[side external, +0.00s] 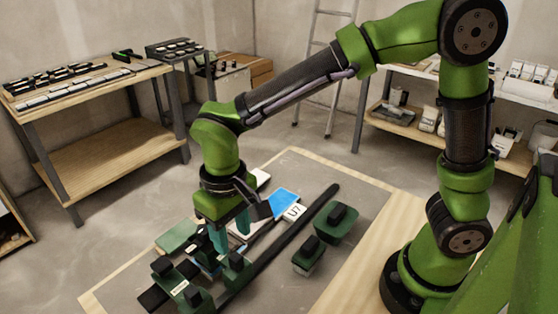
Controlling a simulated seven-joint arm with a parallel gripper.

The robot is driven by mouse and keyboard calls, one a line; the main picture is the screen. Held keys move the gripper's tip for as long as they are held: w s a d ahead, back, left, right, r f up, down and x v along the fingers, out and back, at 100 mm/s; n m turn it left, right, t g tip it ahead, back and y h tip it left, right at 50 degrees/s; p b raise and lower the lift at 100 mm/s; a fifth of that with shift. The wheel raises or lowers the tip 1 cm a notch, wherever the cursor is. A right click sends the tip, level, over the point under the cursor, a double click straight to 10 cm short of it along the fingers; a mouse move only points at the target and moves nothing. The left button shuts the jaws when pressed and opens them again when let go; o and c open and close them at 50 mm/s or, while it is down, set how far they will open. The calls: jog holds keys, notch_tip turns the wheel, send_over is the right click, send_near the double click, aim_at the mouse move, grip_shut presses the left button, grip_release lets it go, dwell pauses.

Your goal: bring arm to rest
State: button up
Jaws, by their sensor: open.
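My gripper (228,236) is at the end of my green arm, pointing down, low over the left-middle part of the grey work board (345,190). Its teal fingers are apart. They are close to the dark green fixtures below, and I cannot tell whether they touch anything. A blue tile (284,204) lies just right of my gripper. A white block marked U7 (294,213) sits beside it. A long black bar (290,240) runs diagonally across the board. Part of the area under my gripper is hidden by the gripper itself.
Dark green blocks with black knobs stand right of the bar (336,222) and below it (309,256). More green fixtures (185,285) and a pale green tile (177,236) are at left. The board's far right is clear. A wooden bench (95,140), shelves and a ladder (325,60) stand behind.

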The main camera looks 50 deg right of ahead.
jog(key=shift+f, duration=0.1)
jog(key=s+d+r+m+t+y, duration=0.1)
jog(key=s+d+r+m+t, duration=0.1)
jog(key=d+r, duration=0.3)
jog(key=s+d+r+m+t+y, duration=0.1)
jog(key=s+d+r+t, duration=0.4)
jog(key=d, duration=0.8)
jog(key=shift+s+r+m, duration=0.15)
jog(key=shift+m, duration=0.35)
jog(key=shift+a, duration=0.1)
